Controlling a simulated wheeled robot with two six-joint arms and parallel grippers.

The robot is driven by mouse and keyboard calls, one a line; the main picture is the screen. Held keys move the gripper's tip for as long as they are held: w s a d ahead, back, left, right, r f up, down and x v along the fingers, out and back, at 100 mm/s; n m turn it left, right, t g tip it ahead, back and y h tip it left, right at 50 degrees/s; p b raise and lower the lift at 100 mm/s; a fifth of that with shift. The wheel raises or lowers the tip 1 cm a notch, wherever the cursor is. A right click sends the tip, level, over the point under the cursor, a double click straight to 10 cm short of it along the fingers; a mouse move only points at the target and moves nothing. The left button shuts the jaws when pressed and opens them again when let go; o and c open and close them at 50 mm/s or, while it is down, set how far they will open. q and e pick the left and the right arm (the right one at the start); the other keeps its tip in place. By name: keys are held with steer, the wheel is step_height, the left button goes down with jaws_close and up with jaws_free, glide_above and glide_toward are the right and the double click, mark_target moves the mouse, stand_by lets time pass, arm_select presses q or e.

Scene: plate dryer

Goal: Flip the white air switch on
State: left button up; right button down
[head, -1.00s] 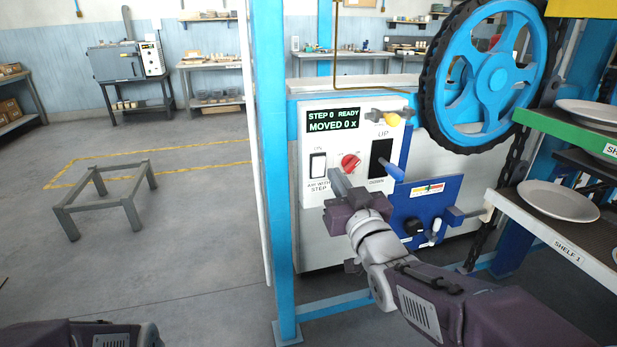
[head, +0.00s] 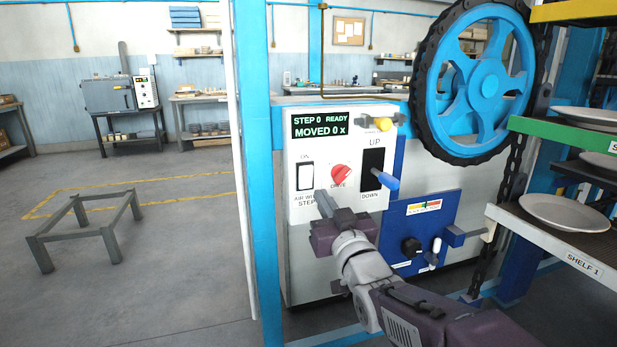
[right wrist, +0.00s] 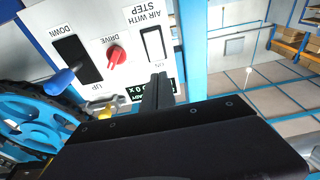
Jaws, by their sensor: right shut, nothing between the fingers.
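The white air switch (head: 305,177) is a rocker in a black frame on the white control panel (head: 297,210), with "ON" above it and "AIR WITH STEP" below. It also shows upside down in the right wrist view (right wrist: 154,44). My right gripper (head: 322,196) is shut and empty, its fingertips overlapping the panel just below and right of the switch. In the right wrist view its fingers (right wrist: 158,82) point at the panel by the "ON" end of the switch. They appear apart from the switch; I cannot tell the exact gap. My left gripper is out of view.
A red drive knob (head: 340,174) and a blue-handled up/down lever (head: 385,180) sit right of the switch. The display (head: 319,125) reads "STEP 0 READY, MOVED 0 x". A blue post (head: 258,200) stands left of the panel; shelves with plates (head: 563,211) stand right.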

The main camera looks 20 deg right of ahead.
mark_target(305, 168)
steer(key=w, duration=0.3)
steer(key=w+r, duration=0.1)
steer(key=w, duration=0.3)
steer(key=w+b, duration=0.1)
steer(key=w, duration=0.2)
steer(key=shift+w+a+r, duration=0.2)
steer(key=shift+w+r, duration=0.05)
steer(key=shift+r, duration=0.15)
steer(key=r+p, duration=0.1)
steer(key=p, duration=0.3)
steer(key=shift+w+r+g, duration=0.35)
steer(key=shift+r+g, duration=0.05)
steer(key=shift+f+b, duration=0.5)
steer(key=shift+f, duration=0.2)
